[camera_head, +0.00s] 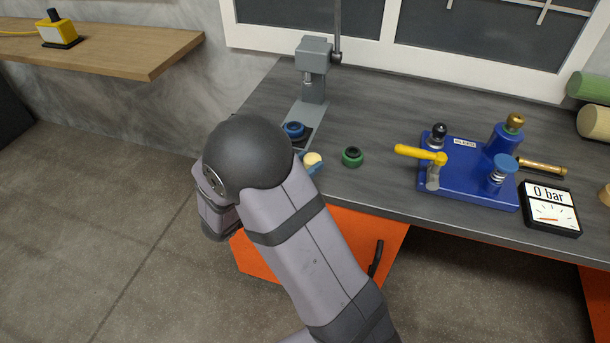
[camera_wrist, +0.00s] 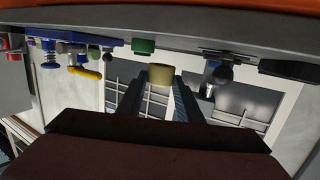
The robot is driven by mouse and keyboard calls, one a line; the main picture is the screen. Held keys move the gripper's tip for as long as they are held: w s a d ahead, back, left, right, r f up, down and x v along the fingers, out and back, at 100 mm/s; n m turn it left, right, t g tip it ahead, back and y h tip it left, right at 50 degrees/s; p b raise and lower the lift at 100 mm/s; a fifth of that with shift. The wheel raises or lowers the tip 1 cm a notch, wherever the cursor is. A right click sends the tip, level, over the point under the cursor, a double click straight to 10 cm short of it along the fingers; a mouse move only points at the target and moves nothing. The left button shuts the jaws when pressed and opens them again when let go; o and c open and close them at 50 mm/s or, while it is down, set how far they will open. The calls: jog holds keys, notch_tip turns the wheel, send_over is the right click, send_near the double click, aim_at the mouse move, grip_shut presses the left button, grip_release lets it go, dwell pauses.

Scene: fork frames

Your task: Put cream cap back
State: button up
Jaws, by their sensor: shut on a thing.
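The cream cap (camera_head: 313,159) is at the bench's front edge in the head view, just left of a green round part. In the wrist view the cream cap (camera_wrist: 160,74) sits between the tips of my two fingers. My gripper (camera_wrist: 159,88) is shut on it. In the head view my gripper (camera_head: 312,168) is mostly hidden behind my arm. I cannot tell whether the cap touches the bench. No part is clearly recognisable as the one the cap belongs on.
The green part (camera_head: 352,157) stands close right of the cap. A grey press (camera_head: 313,70) with a blue ring (camera_head: 293,130) at its base stands behind. A blue pump block (camera_head: 465,180) with a yellow lever and a gauge (camera_head: 550,210) are at right.

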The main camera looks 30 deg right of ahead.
jog(key=shift+f, duration=1.85)
jog(key=shift+f+b, duration=0.15)
jog(key=shift+b, duration=0.2)
jog(key=o, duration=1.1)
jog(key=shift+o, duration=0.2)
jog(key=shift+r, duration=0.2)
jog(key=v, duration=1.2)
